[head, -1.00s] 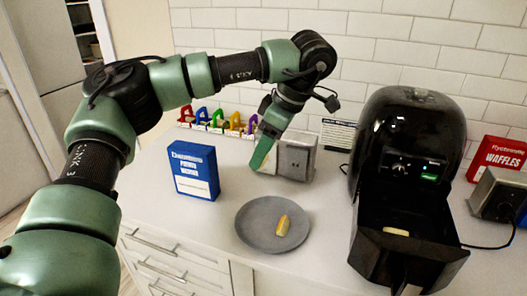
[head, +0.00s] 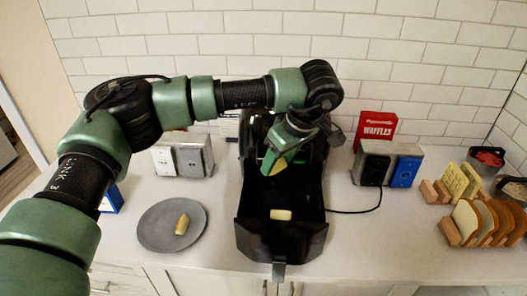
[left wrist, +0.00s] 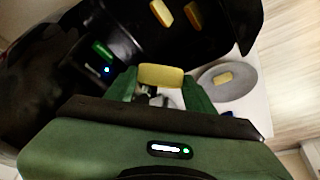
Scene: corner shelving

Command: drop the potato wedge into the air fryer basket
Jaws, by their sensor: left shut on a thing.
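My left gripper (head: 282,158) is shut on a yellow potato wedge (head: 278,166). It holds the wedge above the back part of the pulled-out black air fryer basket (head: 281,240). In the left wrist view the held wedge (left wrist: 161,76) lies crosswise between the green fingers. Another wedge (head: 281,214) lies in the basket. One more wedge (head: 181,224) lies on the grey plate (head: 155,226), left of the basket. My arm hides much of the air fryer (head: 256,135).
A metal box with sockets (head: 183,156) stands behind the plate. A red waffles box (head: 376,129), another socket box (head: 374,165) and bread slices in a wooden rack (head: 478,222) stand to the right. The counter between basket and bread is mostly clear, crossed by a cord.

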